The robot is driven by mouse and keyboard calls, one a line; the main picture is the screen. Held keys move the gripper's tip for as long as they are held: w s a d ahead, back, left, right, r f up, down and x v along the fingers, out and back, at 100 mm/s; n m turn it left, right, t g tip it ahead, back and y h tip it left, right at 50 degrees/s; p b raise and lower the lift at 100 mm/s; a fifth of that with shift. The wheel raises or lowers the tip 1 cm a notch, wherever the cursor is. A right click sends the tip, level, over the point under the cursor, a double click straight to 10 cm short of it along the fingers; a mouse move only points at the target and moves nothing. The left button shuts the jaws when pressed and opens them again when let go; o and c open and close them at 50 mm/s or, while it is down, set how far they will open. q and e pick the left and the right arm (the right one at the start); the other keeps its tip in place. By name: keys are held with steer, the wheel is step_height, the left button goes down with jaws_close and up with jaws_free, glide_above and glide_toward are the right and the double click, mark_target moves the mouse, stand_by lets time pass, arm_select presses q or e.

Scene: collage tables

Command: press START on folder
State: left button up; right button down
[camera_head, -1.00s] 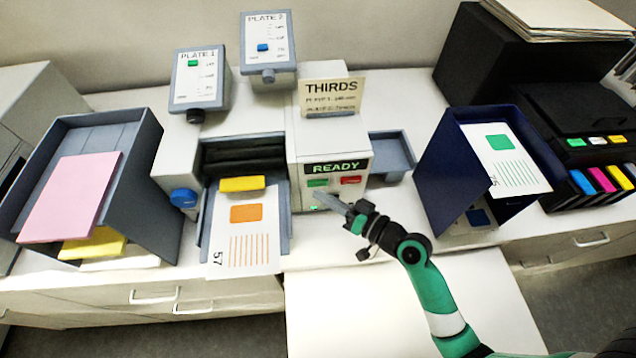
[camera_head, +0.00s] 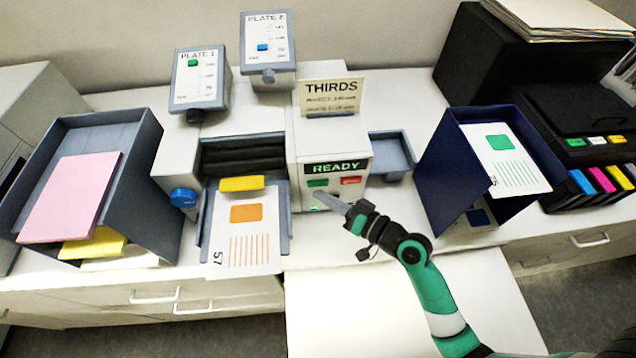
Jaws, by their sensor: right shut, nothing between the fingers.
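The folder (camera_head: 300,150) is a white machine in the middle with a dark display reading READY (camera_head: 335,168). Below the display are a green button (camera_head: 318,183) on the left and a red button (camera_head: 350,181) on the right; I cannot read their labels. My right gripper (camera_head: 322,196) is shut and empty. A sheet with an orange square (camera_head: 244,240), marked 57, lies in the folder's feed tray (camera_head: 203,235) under a yellow block (camera_head: 242,184). My left gripper is not in view.
A grey tray (camera_head: 140,165) with pink and yellow paper stands left. A navy holder (camera_head: 440,165) with a green-square sheet (camera_head: 505,165) stands right. A THIRDS sign (camera_head: 332,95) and two plate panels (camera_head: 197,78) stand behind. A blue knob (camera_head: 184,198) sits left of the feed tray.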

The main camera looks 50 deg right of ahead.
stand_by(0.4)
steer(key=shift+w+d, duration=0.3)
steer(key=shift+w, duration=0.05)
